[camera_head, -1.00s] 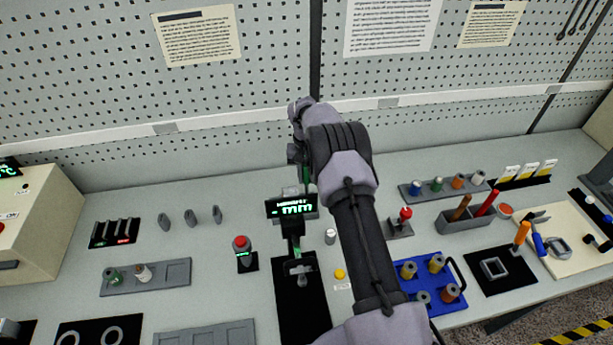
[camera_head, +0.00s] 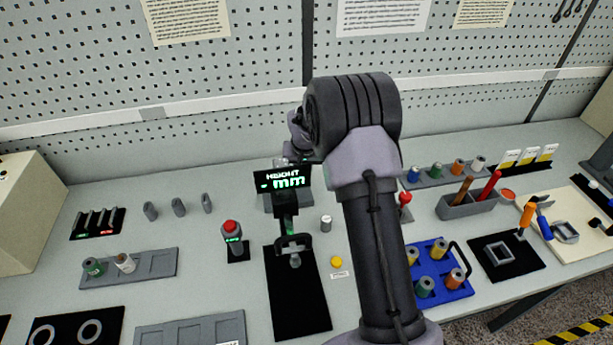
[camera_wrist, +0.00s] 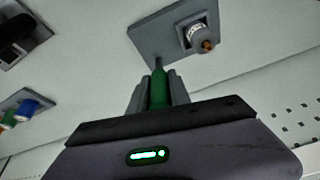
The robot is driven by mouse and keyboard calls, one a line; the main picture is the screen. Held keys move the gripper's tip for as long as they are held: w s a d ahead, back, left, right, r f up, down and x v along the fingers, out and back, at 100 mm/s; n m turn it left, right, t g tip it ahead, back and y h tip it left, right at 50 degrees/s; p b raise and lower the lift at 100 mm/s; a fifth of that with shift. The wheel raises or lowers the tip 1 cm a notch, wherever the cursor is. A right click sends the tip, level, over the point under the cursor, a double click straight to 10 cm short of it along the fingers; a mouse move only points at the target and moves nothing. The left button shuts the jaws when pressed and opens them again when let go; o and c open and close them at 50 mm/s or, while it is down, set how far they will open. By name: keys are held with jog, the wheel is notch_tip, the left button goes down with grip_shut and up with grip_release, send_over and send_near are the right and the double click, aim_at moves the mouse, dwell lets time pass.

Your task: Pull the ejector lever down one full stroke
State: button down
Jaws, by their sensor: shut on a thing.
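In the wrist view my gripper (camera_wrist: 159,92) is shut on a green grip, which I take to be the ejector lever (camera_wrist: 158,88). A thin grey rod runs from its top towards a grey base plate (camera_wrist: 150,35). A white cylinder with a brown tip (camera_wrist: 198,38) sits in a block on that plate. In the head view my wrist is behind the black display reading HEIGHT mm (camera_head: 283,179). My fingers and the lever are hidden there by the display and my arm.
A black plate (camera_head: 297,310) lies in front of the display. A red-topped button post (camera_head: 231,232) stands left, a yellow button (camera_head: 336,262) right. A blue tray of spools (camera_head: 440,294) is right of my arm. The perforated wall (camera_head: 250,70) rises behind.

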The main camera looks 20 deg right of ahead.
jog(key=s+f+t+b, duration=0.1)
jog(key=b, duration=0.2)
jog(key=shift+a+b, duration=0.1)
jog(key=shift+b, duration=0.2)
jog(key=shift+s+r+t+b, duration=0.15)
jog(key=shift+t+b, duration=0.15)
jog(key=shift+b, duration=0.15)
jog(key=c, duration=1.2)
grip_release()
jog(key=shift+s, duration=0.1)
jog(key=shift+r, duration=0.1)
jog(key=p+v, duration=0.1)
jog(key=v, duration=0.6)
jog(key=shift+s+a+r+p, duration=0.15)
jog(key=shift+a+p, duration=0.05)
jog(key=shift+p, duration=0.15)
